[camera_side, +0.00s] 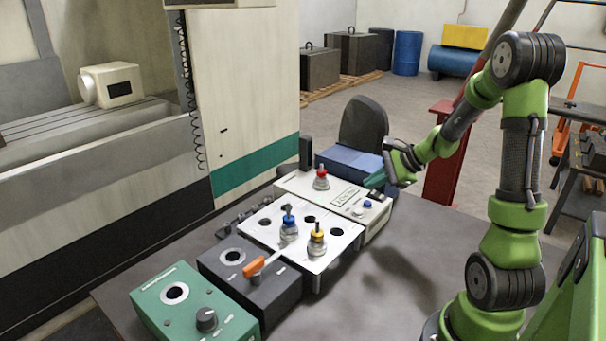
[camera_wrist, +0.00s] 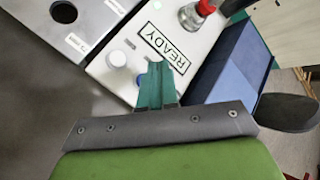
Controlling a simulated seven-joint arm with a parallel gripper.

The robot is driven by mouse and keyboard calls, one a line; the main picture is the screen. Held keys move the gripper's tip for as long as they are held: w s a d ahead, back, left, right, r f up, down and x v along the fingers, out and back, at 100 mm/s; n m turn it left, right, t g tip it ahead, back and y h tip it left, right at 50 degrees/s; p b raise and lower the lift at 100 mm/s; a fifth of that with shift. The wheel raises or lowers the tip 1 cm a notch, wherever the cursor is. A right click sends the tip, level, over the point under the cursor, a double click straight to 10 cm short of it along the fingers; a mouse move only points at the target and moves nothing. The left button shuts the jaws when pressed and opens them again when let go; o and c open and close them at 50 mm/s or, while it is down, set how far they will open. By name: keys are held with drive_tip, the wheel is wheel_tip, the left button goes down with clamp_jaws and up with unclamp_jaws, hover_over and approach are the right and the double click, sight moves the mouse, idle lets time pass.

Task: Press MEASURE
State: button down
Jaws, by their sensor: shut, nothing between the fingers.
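The cream measuring box (camera_side: 300,185) stands at the far end of the row of boxes. Its top carries a display reading READY (camera_wrist: 165,46), a blue button (camera_side: 367,205) and a white button (camera_wrist: 118,58). No MEASURE lettering is legible to me. My gripper (camera_side: 374,182) is shut and empty, its teal fingers over the box's right end in the side view. In the wrist view the fingertips (camera_wrist: 156,70) lie just below the display and partly cover the blue button (camera_wrist: 140,80). Contact with the box cannot be told.
A red-topped tool (camera_side: 321,178) sits in the box. A white plate (camera_side: 262,225) beside it holds a blue-topped (camera_side: 288,222) and a yellow-topped tool (camera_side: 317,240). A dark box with an orange lever (camera_side: 254,267) and a green box (camera_side: 165,315) stand nearer.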

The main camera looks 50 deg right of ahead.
sight(371, 203)
drive_tip(key=shift+f, duration=1.25)
drive_tip(key=shift+f, duration=0.1)
idle(1.1)
drive_tip(key=shift+f, duration=0.35)
drive_tip(key=shift+f, duration=0.3)
idle(0.5)
idle(0.3)
drive_tip(key=shift+r, duration=0.75)
drive_tip(key=shift+r, duration=2.5)
